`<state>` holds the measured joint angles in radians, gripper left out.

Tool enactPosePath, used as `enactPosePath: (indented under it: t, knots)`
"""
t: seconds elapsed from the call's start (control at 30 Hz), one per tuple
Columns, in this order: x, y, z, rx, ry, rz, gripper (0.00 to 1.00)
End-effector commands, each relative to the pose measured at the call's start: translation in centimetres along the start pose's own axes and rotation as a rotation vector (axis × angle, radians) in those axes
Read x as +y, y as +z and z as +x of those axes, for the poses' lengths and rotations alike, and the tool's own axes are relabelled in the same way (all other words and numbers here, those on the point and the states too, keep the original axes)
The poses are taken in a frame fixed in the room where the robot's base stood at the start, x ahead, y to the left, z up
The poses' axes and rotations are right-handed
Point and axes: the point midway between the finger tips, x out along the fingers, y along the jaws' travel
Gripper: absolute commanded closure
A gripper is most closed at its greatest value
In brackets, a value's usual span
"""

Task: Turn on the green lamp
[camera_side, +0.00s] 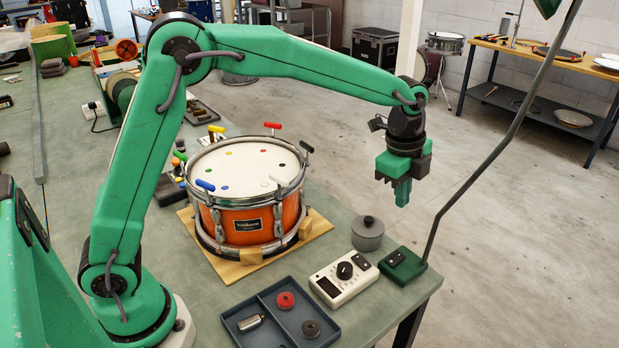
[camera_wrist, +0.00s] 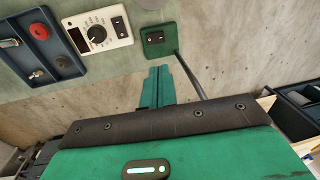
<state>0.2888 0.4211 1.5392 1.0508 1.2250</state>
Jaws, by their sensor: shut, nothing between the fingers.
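The green lamp has a dark green base (camera_side: 402,266) at the front right corner of the bench, with a small black switch (camera_side: 396,259) on top. Its thin dark stem (camera_side: 470,165) rises to the upper right, and only part of the green shade (camera_side: 547,6) shows at the top edge. In the wrist view the lamp base (camera_wrist: 160,41) is just beyond my fingers, with the switch (camera_wrist: 154,38) on it. My gripper (camera_side: 402,193) is shut and empty, pointing down, above and apart from the base. Whether the lamp is lit cannot be told.
A white control box (camera_side: 343,279) with a black knob stands left of the lamp base. A grey lidded pot (camera_side: 367,234) stands behind it. A blue-grey tray (camera_side: 270,337) holds small parts. The orange drum (camera_side: 249,222) sits on a wooden board. The bench edge is close by.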

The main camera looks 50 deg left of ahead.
Motion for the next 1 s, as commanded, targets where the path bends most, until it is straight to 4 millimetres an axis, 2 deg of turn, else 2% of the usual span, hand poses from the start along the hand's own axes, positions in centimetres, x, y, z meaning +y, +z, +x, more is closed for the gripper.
enactPosePath:
  t: [0.2,0.73,1.0]
  knots:
    - [-0.6,-0.8,1.1,-0.003,0.013,0.055,1.00]
    - [-0.6,-0.8,1.5,-0.003,0.014,0.060,1.00]
    - [-0.5,-0.7,3.6,-0.004,0.016,0.059,1.00]
